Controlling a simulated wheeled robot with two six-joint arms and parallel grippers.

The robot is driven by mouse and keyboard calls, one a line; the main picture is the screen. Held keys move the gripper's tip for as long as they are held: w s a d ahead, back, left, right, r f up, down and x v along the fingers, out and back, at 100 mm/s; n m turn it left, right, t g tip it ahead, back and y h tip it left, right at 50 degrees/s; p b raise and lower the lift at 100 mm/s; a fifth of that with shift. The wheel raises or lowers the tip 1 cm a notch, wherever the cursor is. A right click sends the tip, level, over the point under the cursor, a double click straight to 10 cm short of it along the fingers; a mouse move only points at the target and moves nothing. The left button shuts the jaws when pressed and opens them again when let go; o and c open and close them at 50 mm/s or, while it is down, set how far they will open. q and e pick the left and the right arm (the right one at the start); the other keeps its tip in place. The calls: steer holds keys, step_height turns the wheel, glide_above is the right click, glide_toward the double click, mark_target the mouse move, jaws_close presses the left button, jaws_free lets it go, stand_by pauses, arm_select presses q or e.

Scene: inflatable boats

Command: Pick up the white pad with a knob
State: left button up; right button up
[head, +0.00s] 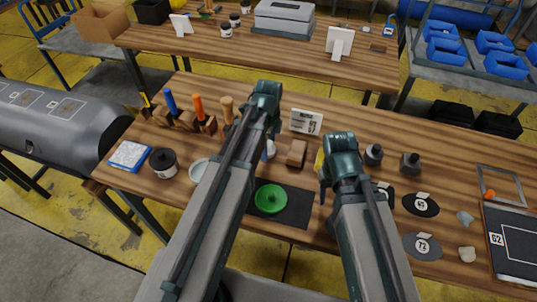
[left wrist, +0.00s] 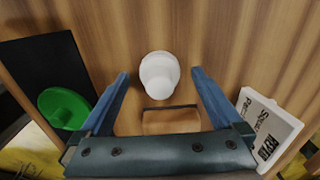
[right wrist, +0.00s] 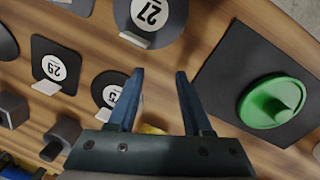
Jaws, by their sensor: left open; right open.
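The white pad with a knob (left wrist: 159,75) stands on the wooden table in the left wrist view, knob toward the camera. My left gripper (left wrist: 160,71) is open, with one finger on either side of the pad in that view. I cannot tell whether the fingers touch it. In the head view the left arm mostly hides the pad, and only a pale bit (head: 270,149) shows beside it. My right gripper (right wrist: 159,72) is open and empty above the table, near the numbered discs.
A green knobbed pad (head: 270,198) lies on a black mat (head: 295,208), right of the left arm. A wooden block (head: 297,153) and a white sign (head: 306,121) stand near the left gripper. Dark knobbed weights (head: 374,154) and numbered discs (head: 421,204) lie to the right.

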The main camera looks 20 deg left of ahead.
arm_select(q)
steer(key=shift+f, duration=0.2)
arm_select(e)
steer(key=shift+f, duration=0.2)
arm_select(q)
steer(key=c, duration=1.5)
steer(key=shift+o, duration=0.2)
steer(key=shift+r, duration=0.1)
arm_select(e)
steer(key=shift+r, duration=0.1)
arm_select(q)
step_height(320, 180, up, 10)
steer(key=p, duration=1)
arm_select(e)
step_height(320, 180, up, 10)
